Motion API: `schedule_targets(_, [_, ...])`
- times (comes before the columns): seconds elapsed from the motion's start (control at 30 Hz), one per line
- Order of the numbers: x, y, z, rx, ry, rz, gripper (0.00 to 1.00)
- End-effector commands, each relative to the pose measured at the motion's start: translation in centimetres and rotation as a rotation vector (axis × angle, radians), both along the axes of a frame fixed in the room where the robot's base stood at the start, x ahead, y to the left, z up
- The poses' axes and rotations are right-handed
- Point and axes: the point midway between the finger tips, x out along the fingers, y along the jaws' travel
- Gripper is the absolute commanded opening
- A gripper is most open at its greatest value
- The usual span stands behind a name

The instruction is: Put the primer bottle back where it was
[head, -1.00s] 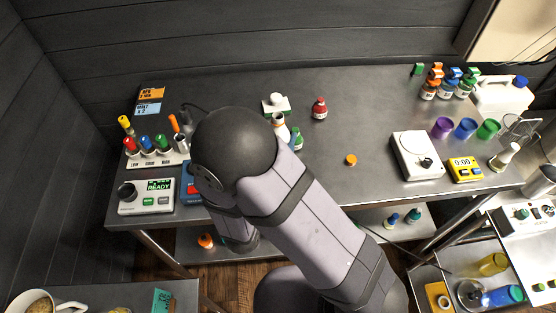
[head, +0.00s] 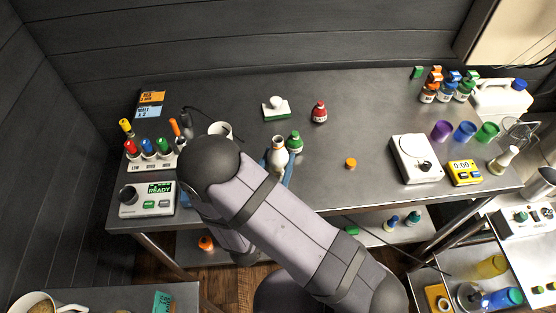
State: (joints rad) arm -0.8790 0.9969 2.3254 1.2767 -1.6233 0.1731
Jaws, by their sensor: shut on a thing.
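A white bottle (head: 279,146) shows in the head view just beyond my arm, with its lower part close to the arm's edge. A green bottle (head: 295,142) stands next to it on the right. A red bottle (head: 319,113) with a pale label stands farther back on the bench. None has a label I can read, so I cannot tell by name which one is the primer.
An orange cap (head: 350,163) lies to the right. A white mug (head: 220,130) stands at left. The bench (head: 365,110) is clear at back centre.

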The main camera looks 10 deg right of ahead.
Motion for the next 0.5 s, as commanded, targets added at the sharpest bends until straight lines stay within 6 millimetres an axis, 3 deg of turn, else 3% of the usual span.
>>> schedule_targets(0.5, [-0.02,-0.01,-0.86,-0.001,-0.002,0.0,0.16])
